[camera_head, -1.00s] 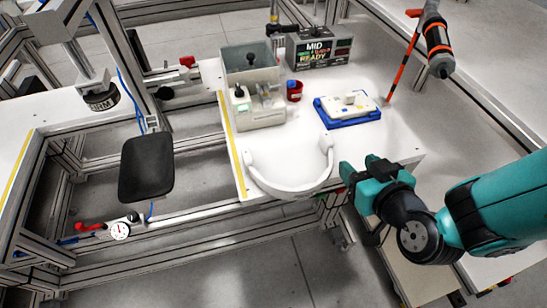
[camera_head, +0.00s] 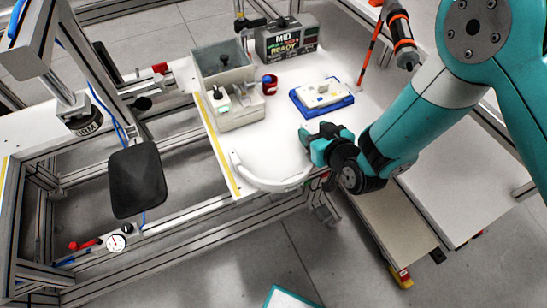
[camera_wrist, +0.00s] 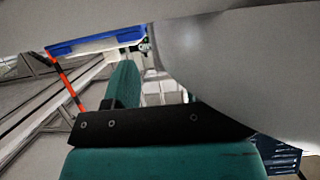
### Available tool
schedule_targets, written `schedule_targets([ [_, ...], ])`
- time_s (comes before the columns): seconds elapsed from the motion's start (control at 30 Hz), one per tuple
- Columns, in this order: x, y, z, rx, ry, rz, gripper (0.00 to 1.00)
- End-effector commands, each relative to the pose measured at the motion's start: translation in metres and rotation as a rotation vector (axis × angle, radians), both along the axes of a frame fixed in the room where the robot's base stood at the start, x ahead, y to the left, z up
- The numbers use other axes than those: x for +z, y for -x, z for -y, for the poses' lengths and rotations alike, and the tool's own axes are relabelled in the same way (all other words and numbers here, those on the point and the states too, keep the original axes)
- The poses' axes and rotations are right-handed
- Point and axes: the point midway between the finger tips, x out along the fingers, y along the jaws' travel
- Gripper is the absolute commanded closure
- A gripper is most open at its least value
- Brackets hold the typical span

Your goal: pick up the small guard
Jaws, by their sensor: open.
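The small guard, a white curved band (camera_head: 270,184), lies at the front of the white table. Its left end shows, while its right end is hidden behind my gripper (camera_head: 312,143). My gripper is teal, open, and at the right end of the band; I cannot tell whether it touches. In the wrist view, my gripper (camera_wrist: 158,92) has its fingers apart, with no held object visible. A large pale curved surface (camera_wrist: 235,75) fills the right side close by, probably the guard.
A blue tray (camera_head: 338,105) with a white part stands behind my gripper. A grey bin (camera_head: 226,75), a red cup (camera_head: 269,84) and a sign box (camera_head: 287,40) stand farther back. A black pad (camera_head: 137,180) is at the left. An orange-black tool (camera_head: 402,42) hangs at the upper right.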

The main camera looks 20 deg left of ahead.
Motion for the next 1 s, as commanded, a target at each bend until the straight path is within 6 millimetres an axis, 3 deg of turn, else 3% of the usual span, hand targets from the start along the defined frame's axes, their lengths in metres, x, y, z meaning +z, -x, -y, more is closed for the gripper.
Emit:
schedule_targets([
  [0.1,0.000,0.003,-0.004,0.009,0.000,0.000,0.51],
  [0.3,0.000,0.003,-0.005,0.010,0.001,0.001,0.97],
  [0.33,0.000,0.003,-0.005,0.010,0.000,0.000,1.00],
  [0.77,0.006,0.002,-0.003,0.007,-0.001,0.002,1.00],
  [0.87,0.016,0.001,-0.003,0.006,-0.002,0.004,1.00],
  [1.0,0.044,0.001,-0.004,0.006,-0.004,0.006,1.00],
])
